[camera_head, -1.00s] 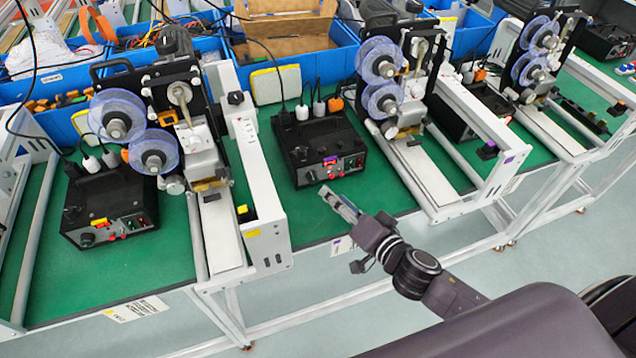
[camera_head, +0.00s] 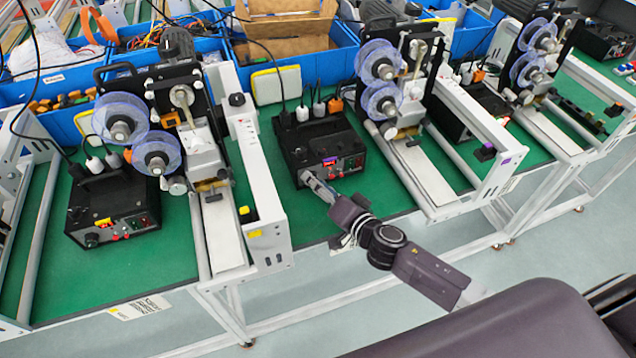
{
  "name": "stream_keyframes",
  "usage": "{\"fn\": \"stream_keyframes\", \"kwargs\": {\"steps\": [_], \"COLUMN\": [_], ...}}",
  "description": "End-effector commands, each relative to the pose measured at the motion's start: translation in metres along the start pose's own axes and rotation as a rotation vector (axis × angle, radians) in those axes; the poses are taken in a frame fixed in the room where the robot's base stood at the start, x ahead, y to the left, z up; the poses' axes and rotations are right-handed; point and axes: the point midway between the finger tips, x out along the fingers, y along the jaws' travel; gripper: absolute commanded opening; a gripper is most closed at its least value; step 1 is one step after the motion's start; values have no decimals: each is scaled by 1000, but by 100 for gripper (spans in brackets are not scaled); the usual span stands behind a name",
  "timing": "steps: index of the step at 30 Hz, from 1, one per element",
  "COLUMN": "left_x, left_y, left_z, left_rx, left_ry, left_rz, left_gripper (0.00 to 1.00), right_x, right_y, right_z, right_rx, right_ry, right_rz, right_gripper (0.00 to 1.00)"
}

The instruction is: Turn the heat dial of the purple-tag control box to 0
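The purple-tag control box (camera_head: 318,140) is a black box on the green table in the middle of the head view, with a small purple tag on its front panel. My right gripper (camera_head: 310,179) reaches in from the lower right, its fingertips at the lower left of that front panel. The heat dial is hidden behind the fingertips or too small to make out. Whether the fingers touch it, or are open or shut, I cannot tell. My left gripper is not in view.
A yellow-tag control box (camera_head: 110,208) stands on the left table section. Coder machines with clear purple-blue reels (camera_head: 120,118) (camera_head: 380,100) stand on both sides of the middle box. A white rail (camera_head: 262,190) lies left of my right gripper. Blue bins (camera_head: 290,45) line the back.

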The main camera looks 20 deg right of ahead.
Motion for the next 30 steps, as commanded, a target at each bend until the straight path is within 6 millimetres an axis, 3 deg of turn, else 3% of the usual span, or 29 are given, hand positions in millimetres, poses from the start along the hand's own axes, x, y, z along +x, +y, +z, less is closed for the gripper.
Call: {"fn": "stream_keyframes", "kwargs": {"steps": [4,15,30], "left_x": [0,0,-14], "left_y": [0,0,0], "left_z": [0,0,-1], "left_rx": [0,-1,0], "left_ry": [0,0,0], "left_rz": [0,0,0], "left_gripper": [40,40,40], "right_x": [0,0,-1], "right_y": [0,0,-3], "right_z": [0,0,-1], "right_rx": [0,0,-122], "right_ry": [0,0,8], "right_rz": [0,0,44], "right_gripper": [38,0,0]}}
